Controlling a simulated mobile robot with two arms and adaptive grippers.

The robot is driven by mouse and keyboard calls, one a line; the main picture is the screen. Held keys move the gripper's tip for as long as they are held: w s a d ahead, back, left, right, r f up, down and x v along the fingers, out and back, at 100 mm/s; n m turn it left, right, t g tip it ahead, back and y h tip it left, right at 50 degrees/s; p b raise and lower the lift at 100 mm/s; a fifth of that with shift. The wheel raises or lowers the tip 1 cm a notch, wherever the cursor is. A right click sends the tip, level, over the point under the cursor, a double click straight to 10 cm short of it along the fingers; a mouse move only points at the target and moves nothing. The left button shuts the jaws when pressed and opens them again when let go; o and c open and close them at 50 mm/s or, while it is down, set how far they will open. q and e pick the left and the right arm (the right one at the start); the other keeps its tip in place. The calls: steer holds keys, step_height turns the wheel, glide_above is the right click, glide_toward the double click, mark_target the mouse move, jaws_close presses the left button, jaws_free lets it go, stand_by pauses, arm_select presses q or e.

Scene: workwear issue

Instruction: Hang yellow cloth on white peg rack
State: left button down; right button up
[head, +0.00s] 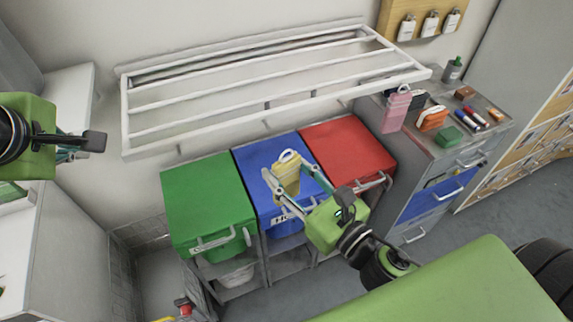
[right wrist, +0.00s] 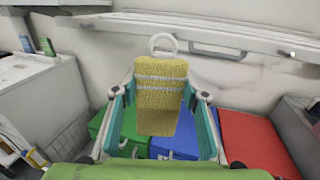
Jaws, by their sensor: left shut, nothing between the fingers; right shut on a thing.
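The yellow cloth (head: 287,176) has white stripes and a white loop at its top. My right gripper (head: 289,184) is shut on it and holds it upright over the blue bin, below the rack. In the right wrist view the cloth (right wrist: 160,105) sits between the two fingers, loop up. The white peg rack (head: 262,103) is a barred frame on the wall, with small pegs along its front rail. Its front rail (right wrist: 235,30) also shows behind and above the cloth in the right wrist view. My left gripper (head: 88,143) is shut and empty at the far left, away from the rack.
Green (head: 205,200), blue (head: 268,200) and red (head: 350,148) lidded bins stand below the rack. A pink cloth (head: 396,112) hangs near the rack's right end, beside a cabinet topped with small items. White tags (head: 430,24) hang on a wooden board above.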

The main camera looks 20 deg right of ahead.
steer(key=shift+w+a+r, duration=0.1)
steer(key=shift+a+r, duration=0.1)
steer(key=shift+r, duration=0.05)
steer(key=shift+w, duration=0.15)
steer(key=shift+w+f+p, duration=0.1)
steer(key=shift+w+p, duration=0.25)
steer(key=shift+w, duration=0.6)
arm_select(q)
steer(key=shift+a+r+p, duration=0.2)
steer(key=shift+r+p, duration=0.25)
steer(key=shift+r, duration=0.75)
arm_select(e)
steer(key=w+f, duration=0.1)
steer(key=w, duration=0.6)
steer(key=shift+w, duration=0.25)
steer(key=shift+a+f, duration=0.1)
steer(key=o, duration=1.1)
steer(key=shift+c, duration=0.2)
